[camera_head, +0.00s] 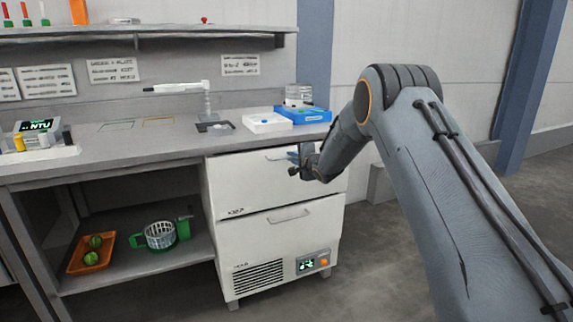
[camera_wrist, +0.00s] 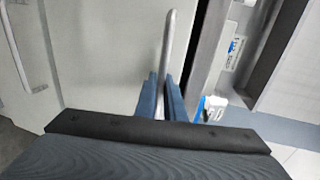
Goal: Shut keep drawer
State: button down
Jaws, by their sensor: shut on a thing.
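The upper drawer (camera_head: 250,187) is the white front under the counter, with a small dark label at its lower left that looks like "KEEP". Its front looks near flush with the cabinet; I cannot tell if a small gap is left. Its pale bar handle (camera_wrist: 168,45) stands between the two blue fingers of my gripper (camera_wrist: 160,98) in the wrist view, and the fingers are shut on it. In the head view my gripper (camera_head: 298,160) is at the right part of this drawer front, hiding part of the handle.
The lower drawer (camera_head: 290,232) has its own handle, also in the wrist view (camera_wrist: 38,50). An orange tray (camera_head: 90,254) and a basket (camera_head: 160,236) sit on the low shelf.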

jog(key=shift+w+r, duration=0.1)
jog(key=shift+w, duration=0.35)
jog(key=shift+a, duration=0.15)
jog(key=c, duration=1.8)
grip_release()
jog(key=shift+c, duration=0.2)
jog(key=shift+a+r, duration=0.1)
jog(key=shift+r, duration=0.1)
jog(key=shift+s, duration=0.1)
jog(key=f+v, duration=0.1)
jog(key=v, duration=0.6)
jog(key=shift+s+d+r, duration=0.2)
jog(key=shift+s+d, duration=0.1)
